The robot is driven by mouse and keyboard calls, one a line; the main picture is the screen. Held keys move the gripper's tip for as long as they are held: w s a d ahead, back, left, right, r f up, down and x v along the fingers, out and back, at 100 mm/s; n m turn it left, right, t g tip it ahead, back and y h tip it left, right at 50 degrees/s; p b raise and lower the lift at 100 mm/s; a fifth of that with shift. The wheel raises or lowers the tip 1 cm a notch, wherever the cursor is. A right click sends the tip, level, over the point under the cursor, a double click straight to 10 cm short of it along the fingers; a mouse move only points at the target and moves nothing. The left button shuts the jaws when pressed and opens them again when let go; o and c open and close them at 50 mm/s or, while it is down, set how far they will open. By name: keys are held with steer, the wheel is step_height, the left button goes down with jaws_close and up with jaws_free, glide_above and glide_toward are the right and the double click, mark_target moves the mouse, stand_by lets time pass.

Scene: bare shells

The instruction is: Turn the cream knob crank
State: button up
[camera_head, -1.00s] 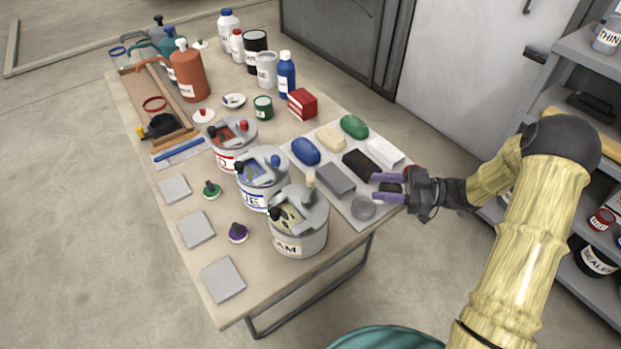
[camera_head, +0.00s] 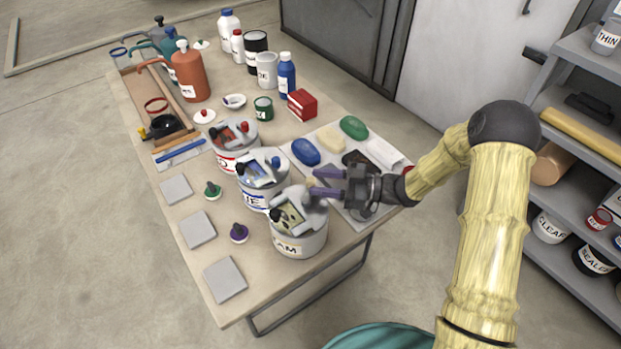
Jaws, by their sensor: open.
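The cream can (camera_head: 300,243), lettered "AM" on the visible part of its label, stands at the near right of the table. Its lid carries a grey crank with an upright cream knob (camera_head: 310,183); a black knob (camera_head: 275,214) is at the lid's left. My gripper (camera_head: 312,182) reaches in from the right with its two purple fingers apart. The fingertips are at the cream knob, which shows at the gap between them. I cannot tell whether either finger touches it. The gripper hides part of the lid's right side.
A blue-labelled can (camera_head: 250,195) and a red-labelled can (camera_head: 226,158) with similar cranks stand behind. Grey square tiles (camera_head: 225,279) and knobbed pieces (camera_head: 239,233) lie left.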

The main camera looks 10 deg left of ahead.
mark_target(311, 179)
steer(key=shift+s+a, duration=0.2)
steer(key=shift+a, duration=1.3)
jaws_close()
